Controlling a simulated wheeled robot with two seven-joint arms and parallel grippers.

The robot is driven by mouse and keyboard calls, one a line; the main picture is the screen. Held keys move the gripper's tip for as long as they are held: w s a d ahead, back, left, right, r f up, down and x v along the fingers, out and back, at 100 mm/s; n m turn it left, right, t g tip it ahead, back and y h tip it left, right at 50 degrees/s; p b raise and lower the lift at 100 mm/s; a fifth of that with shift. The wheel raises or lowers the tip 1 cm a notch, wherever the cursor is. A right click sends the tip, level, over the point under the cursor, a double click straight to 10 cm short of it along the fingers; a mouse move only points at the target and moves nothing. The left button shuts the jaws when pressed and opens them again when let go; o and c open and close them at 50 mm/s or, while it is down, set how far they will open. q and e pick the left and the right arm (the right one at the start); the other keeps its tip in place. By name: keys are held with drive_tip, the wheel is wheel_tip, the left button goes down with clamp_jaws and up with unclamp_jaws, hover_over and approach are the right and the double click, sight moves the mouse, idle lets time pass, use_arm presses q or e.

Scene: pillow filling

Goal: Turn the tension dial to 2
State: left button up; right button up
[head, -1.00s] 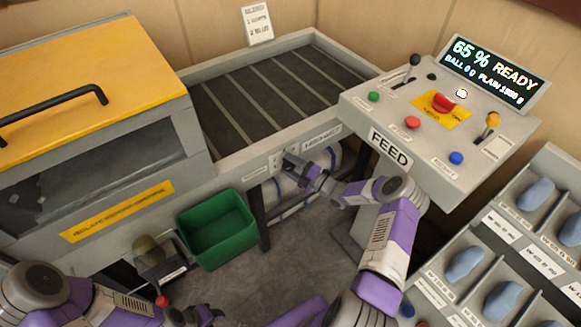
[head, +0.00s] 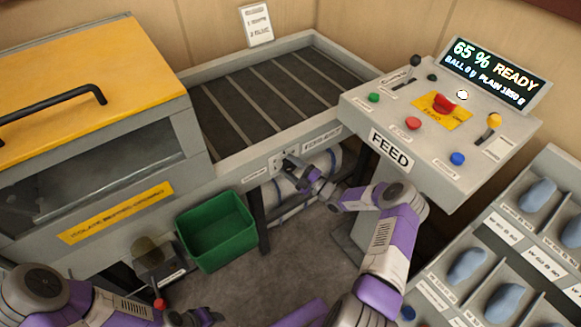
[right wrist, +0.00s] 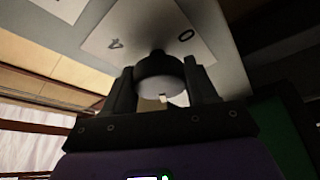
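The tension dial shows in the right wrist view as a dark round knob (right wrist: 162,78) on a pale plate (right wrist: 112,35) printed with "4" and "0". A small light mark shows on its lower rim. My right gripper (right wrist: 160,88) has one finger on each side of the knob, both apparently touching it. In the head view my right gripper (head: 288,160) reaches the front panel of the slatted table, where it largely hides the dial. My left gripper (head: 200,318) is at the bottom edge, partly cut off, away from the dial; its fingers are unclear.
The FEED console (head: 390,148) stands right of the dial, its display (head: 495,75) showing "65 % READY". A green bin (head: 216,230) sits below and left of the dial. A yellow-lidded machine (head: 90,80) is at left, and a rack of blue pieces (head: 468,265) at right.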

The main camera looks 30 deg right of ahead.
drive_tip(key=o, duration=0.4)
drive_tip(key=p+v, duration=0.1)
drive_tip(key=v, duration=0.6)
drive_tip(key=shift+s+d+f, duration=0.1)
drive_tip(key=shift+s, duration=0.15)
